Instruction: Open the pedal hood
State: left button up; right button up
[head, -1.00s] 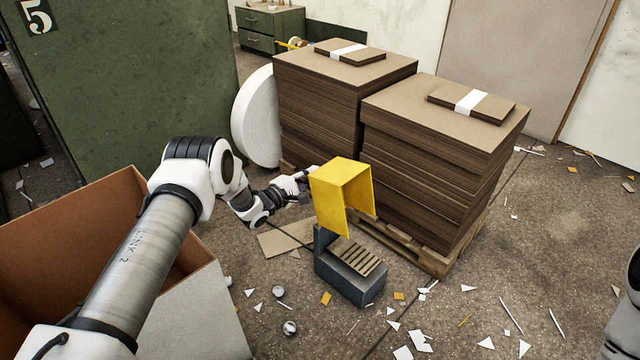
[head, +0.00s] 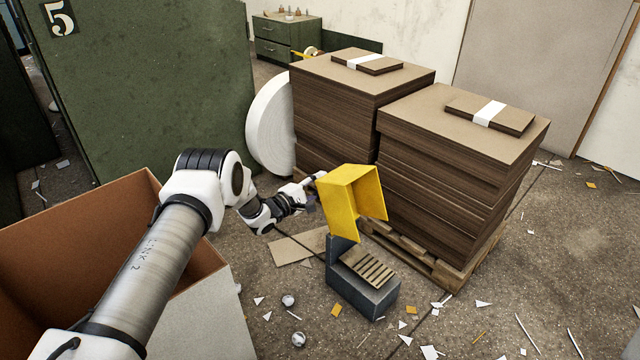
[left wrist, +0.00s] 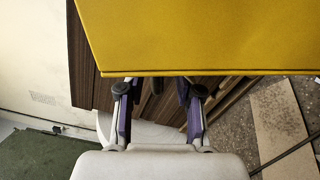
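The yellow pedal hood (head: 342,200) stands raised above the grey pedal base (head: 372,293), its open side facing right. The slatted pedal (head: 367,267) under it is uncovered. My left gripper (head: 314,184) is at the hood's left side, at the height of its upper part. In the left wrist view, the hood (left wrist: 210,38) fills the top and hides the fingertips of my left gripper (left wrist: 160,95). Its two fingers are apart with nothing seen between them; whether they touch the hood I cannot tell. My right gripper is out of view.
Two board stacks (head: 450,170) on a wooden pallet (head: 437,265) stand close behind and right of the pedal. A white roll (head: 270,125) leans behind my left arm. A cardboard box (head: 75,225) is at the left. Scraps litter the floor at the front right.

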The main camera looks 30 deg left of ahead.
pick_arm(q)
jog(key=v, duration=0.7)
jog(key=shift+s, duration=0.25)
jog(key=shift+r, duration=0.1)
